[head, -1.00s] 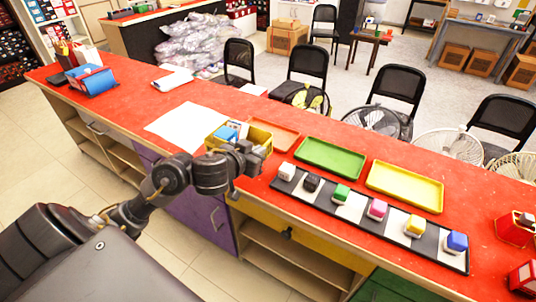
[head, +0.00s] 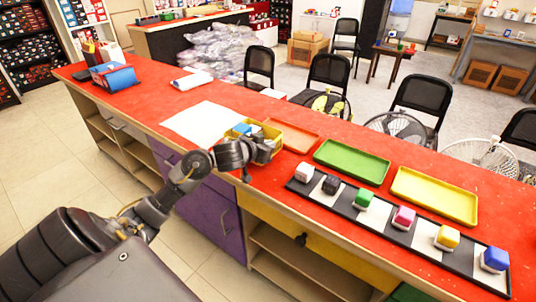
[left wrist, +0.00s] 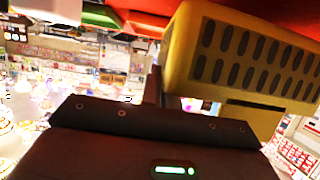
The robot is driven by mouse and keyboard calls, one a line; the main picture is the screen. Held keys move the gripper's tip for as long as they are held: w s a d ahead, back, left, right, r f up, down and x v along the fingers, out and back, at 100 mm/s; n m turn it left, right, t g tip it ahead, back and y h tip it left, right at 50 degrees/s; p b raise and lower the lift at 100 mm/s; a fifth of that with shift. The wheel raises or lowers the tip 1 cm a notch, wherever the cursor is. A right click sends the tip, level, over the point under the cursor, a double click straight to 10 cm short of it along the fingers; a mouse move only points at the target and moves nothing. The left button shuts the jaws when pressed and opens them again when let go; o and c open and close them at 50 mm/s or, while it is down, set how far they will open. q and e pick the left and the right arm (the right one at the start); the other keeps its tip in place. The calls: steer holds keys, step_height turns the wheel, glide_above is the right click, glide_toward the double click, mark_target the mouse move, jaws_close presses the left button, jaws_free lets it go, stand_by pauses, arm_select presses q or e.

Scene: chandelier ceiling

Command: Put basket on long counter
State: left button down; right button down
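The yellow basket (head: 269,143), with blue and white items in it, is over the long red counter (head: 150,101). It overlaps the white paper and the orange tray in the head view. My left gripper (head: 262,152) is at the near side of the basket and seems shut on its wall; its fingertips are mostly hidden. In the left wrist view the slotted basket (left wrist: 245,60) is close beside a dark finger of the left gripper (left wrist: 155,85). I cannot tell whether the basket touches the counter. My right gripper is not in view.
White paper (head: 200,122), an orange tray (head: 297,137), a green tray (head: 350,162) and a yellow tray (head: 435,195) lie on the counter. A black-and-white strip (head: 390,228) with several coloured blocks lies nearer. Chairs and fans stand behind the counter. Bare counter shows toward the left.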

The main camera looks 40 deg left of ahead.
arm_select(q)
step_height(320, 180, down, 2)
steer(key=shift+f, duration=0.5)
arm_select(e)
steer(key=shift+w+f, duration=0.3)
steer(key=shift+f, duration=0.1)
arm_select(q)
steer(key=shift+r, duration=0.1)
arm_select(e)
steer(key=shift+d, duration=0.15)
arm_select(q)
steer(key=shift+f+b, duration=0.2)
steer(key=shift+b, duration=0.1)
steer(key=c, duration=1.7)
jaws_free()
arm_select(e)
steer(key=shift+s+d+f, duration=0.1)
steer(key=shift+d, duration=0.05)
